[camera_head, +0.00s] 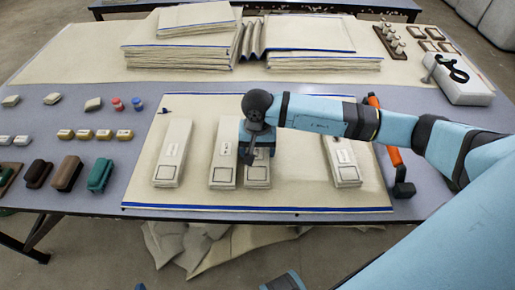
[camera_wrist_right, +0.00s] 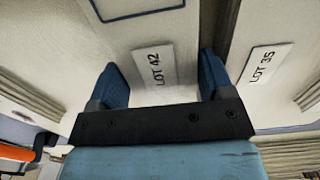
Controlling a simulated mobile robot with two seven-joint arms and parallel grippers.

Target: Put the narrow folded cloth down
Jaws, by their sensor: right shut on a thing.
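My right gripper (camera_head: 250,155) is shut on the narrow folded cloth (camera_head: 257,174), a cream strip with a dark square outline. In the right wrist view the two blue fingers of the gripper (camera_wrist_right: 162,72) straddle the cloth (camera_wrist_right: 145,38), which carries a "LOT 42" label. The cloth is low over the cream mat (camera_head: 290,198), right beside another narrow folded cloth (camera_head: 224,158), labelled "LOT 35" in the right wrist view (camera_wrist_right: 265,65). Whether the held cloth touches the mat is hard to tell. My left gripper is not in view.
Narrow folded cloths lie at the mat's left (camera_head: 172,155) and right (camera_head: 343,163). Small blocks and brushes (camera_head: 66,173) sit at left. Large folded cloths (camera_head: 180,55) are stacked behind. Bare mat shows between the left cloths.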

